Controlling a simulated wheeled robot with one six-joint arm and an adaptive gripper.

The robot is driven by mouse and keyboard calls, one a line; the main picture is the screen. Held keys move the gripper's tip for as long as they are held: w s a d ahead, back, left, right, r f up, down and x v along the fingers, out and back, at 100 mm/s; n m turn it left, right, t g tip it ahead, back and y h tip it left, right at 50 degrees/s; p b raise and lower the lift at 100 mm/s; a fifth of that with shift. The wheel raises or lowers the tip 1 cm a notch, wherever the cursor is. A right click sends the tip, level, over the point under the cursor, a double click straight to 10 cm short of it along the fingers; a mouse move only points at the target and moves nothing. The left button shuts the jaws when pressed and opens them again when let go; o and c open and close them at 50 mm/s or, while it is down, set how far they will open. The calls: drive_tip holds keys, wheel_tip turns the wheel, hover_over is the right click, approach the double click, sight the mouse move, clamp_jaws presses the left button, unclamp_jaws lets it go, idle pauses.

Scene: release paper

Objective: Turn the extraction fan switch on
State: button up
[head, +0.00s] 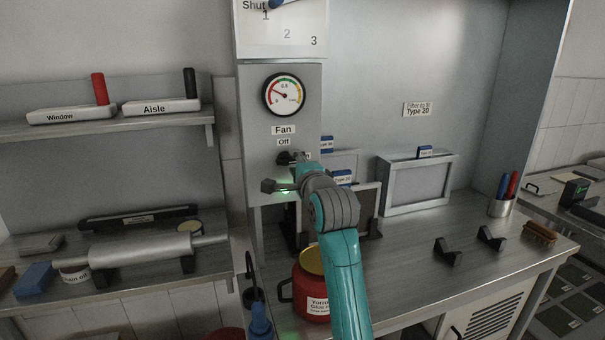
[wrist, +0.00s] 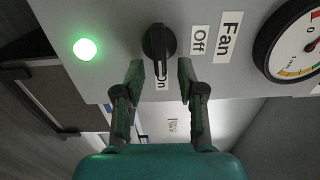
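The fan switch is a black rotary knob (wrist: 158,42) on a grey panel (head: 256,100), below the "Fan" (head: 284,130) and "Off" (head: 284,142) labels. In the wrist view its bar lies toward the "On" label (wrist: 160,84), away from the "Off" label (wrist: 199,40). A round green lamp (wrist: 85,49) on the panel is lit. My gripper (wrist: 161,70) is open at the panel. Its fingers stand on either side of the knob's On end, with a gap showing on each side. In the head view my gripper (head: 283,172) partly hides the knob.
A dial gauge (head: 285,95) sits above the labels. Below my arm a red glue pot (head: 312,290) stands on the bench. A grey framed box (head: 418,185) stands to the right. A shelf (head: 60,129) with "Window" and "Aisle" blocks is at the left.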

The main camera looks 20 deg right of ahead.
drive_tip(key=s, duration=1)
drive_tip(key=shift+s, duration=0.4)
drive_tip(key=shift+a, duration=0.1)
drive_tip(key=s+f+n, duration=0.3)
drive_tip(key=s+f, duration=0.3)
drive_tip(key=f, duration=0.4)
drive_tip(key=s+a+f+n+g, duration=0.1)
drive_tip(key=s+f+n, duration=0.1)
drive_tip(key=s+f, duration=0.65)
drive_tip(key=s+f+n, duration=0.3)
drive_tip(key=s+f, duration=0.1)
drive_tip(key=f, duration=0.9)
drive_tip(key=s+f+n+g, duration=0.15)
drive_tip(key=s+f, duration=0.25)
drive_tip(key=s, duration=0.5)
drive_tip(key=s+f+n, duration=0.3)
drive_tip(key=s, duration=0.7)
drive_tip(key=s+r+n, duration=0.2)
drive_tip(key=s+n, duration=0.3)
drive_tip(key=s, duration=1.2)
drive_tip(key=shift+a+n+g, duration=0.35)
